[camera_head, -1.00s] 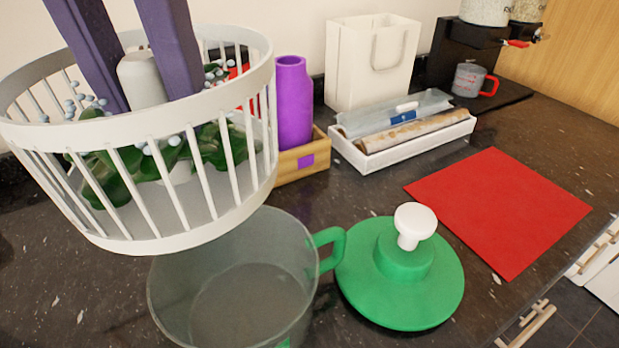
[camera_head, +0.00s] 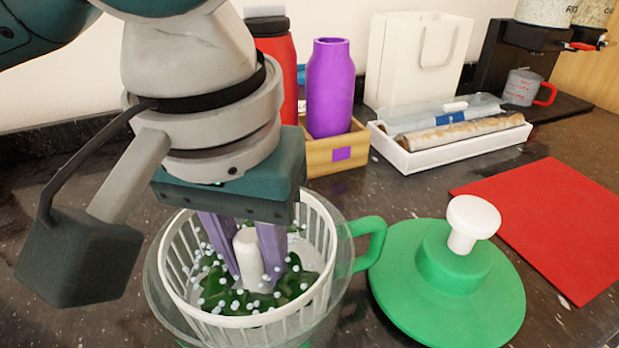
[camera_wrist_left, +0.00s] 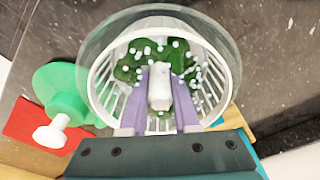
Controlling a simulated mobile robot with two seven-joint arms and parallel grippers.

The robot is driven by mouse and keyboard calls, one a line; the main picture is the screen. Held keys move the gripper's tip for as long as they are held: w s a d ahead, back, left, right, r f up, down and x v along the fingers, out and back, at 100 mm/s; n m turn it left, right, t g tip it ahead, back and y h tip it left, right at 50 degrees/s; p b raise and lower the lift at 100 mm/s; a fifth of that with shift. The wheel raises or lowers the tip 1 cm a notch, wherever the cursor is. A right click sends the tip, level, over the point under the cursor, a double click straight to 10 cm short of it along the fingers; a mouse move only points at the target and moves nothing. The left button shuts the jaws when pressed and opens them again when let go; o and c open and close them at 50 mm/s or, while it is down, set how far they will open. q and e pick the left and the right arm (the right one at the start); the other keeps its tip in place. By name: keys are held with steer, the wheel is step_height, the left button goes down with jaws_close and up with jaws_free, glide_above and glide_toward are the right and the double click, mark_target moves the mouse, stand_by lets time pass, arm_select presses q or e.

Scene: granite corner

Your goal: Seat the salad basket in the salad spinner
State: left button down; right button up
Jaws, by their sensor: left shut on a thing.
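The white slatted salad basket (camera_head: 327,232) with green leaves and pale blue beads is upright inside the clear spinner bowl (camera_head: 153,283), which has a green handle (camera_head: 369,241). The basket rim shows a little above the bowl rim at the back; whether its bottom touches the bowl floor is hidden. My left gripper (camera_head: 249,262) points down into the basket, its purple fingers shut on the basket's white centre post (camera_head: 247,256). In the left wrist view the basket (camera_wrist_left: 231,70) lies inside the bowl rim (camera_wrist_left: 100,30). My right gripper is not in view.
The green lid (camera_head: 440,290) with a white knob (camera_head: 473,220) lies right of the bowl. A red mat (camera_head: 555,225) is beyond it. Behind stand a wooden box (camera_head: 335,158) with a purple bottle (camera_head: 331,90), a red bottle (camera_head: 278,70) and a white tray (camera_head: 455,148).

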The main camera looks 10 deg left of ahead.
mark_target(254, 300)
arm_select(q)
steer(key=shift+f, duration=1.2)
steer(key=c, duration=0.7)
jaws_free()
steer(key=shift+f, duration=0.1)
steer(key=shift+o, duration=0.2)
steer(key=r+p, duration=0.1)
steer(key=r, duration=0.3)
steer(key=s+r+p, duration=0.1)
steer(key=r, duration=0.7)
steer(key=shift+s+r+p, duration=0.1)
steer(key=shift+s+p, duration=0.1)
steer(key=shift+p, duration=0.2)
steer(key=shift+s, duration=0.1)
